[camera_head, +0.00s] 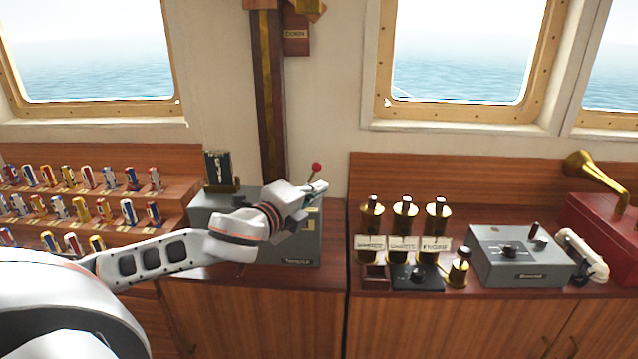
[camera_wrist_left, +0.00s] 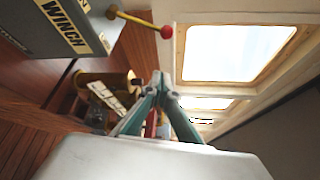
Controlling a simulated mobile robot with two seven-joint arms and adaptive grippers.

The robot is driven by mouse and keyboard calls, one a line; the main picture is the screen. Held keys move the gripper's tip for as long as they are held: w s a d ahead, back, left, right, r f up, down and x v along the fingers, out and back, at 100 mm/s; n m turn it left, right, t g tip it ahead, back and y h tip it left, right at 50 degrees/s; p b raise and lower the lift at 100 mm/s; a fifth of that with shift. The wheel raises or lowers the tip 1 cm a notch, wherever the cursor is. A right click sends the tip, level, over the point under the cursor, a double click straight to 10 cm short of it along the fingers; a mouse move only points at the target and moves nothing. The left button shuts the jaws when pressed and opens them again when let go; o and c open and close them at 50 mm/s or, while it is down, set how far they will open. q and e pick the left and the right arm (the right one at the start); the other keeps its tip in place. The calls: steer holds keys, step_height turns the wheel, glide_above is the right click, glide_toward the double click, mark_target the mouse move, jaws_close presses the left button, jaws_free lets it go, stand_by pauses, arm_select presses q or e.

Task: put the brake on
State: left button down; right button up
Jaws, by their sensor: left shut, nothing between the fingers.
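A grey box (camera_head: 308,240) stands on the wooden counter left of centre, partly hidden behind my left arm. In the left wrist view the box (camera_wrist_left: 55,20) carries a label reading WINCH. A lever with a red knob (camera_head: 316,168) sticks up from it; the knob also shows in the left wrist view (camera_wrist_left: 166,32). My left gripper (camera_head: 320,187) is shut and empty, just below the red knob in the head view. In the left wrist view its fingertips (camera_wrist_left: 160,80) are together and apart from the knob. My right gripper is out of view.
Brass cylinders with labels (camera_head: 404,218) stand on the counter to the right. Further right are a second grey box (camera_head: 520,262), a white handset (camera_head: 583,255) and a red box (camera_head: 605,225). Rows of small coloured items (camera_head: 80,180) fill the left shelves. Windows line the back.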

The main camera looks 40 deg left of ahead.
mark_target(317, 168)
arm_select(q)
steer(key=w+a, duration=0.4)
steer(key=w, duration=0.3)
steer(key=shift+w+f, duration=0.15)
steer(key=shift+w, duration=0.2)
steer(key=shift+s+a, duration=0.1)
steer(key=shift+a, duration=0.05)
stand_by(0.4)
steer(key=shift+s+a+r+n+t, duration=0.25)
steer(key=shift+a+n+t, duration=0.15)
steer(key=shift+n, duration=0.2)
steer(key=shift+s+a+r+n+t, duration=0.2)
steer(key=shift+s+a+n+t, duration=0.15)
steer(key=shift+n, duration=0.25)
steer(key=s+a+n+t+y+b, duration=0.1)
steer(key=s+a+n+t+b, duration=0.1)
steer(key=a+n, duration=0.4)
steer(key=shift+s+n+t+y+b, duration=0.35)
steer(key=shift+s+n+t, duration=0.3)
steer(key=shift+n, duration=0.35)
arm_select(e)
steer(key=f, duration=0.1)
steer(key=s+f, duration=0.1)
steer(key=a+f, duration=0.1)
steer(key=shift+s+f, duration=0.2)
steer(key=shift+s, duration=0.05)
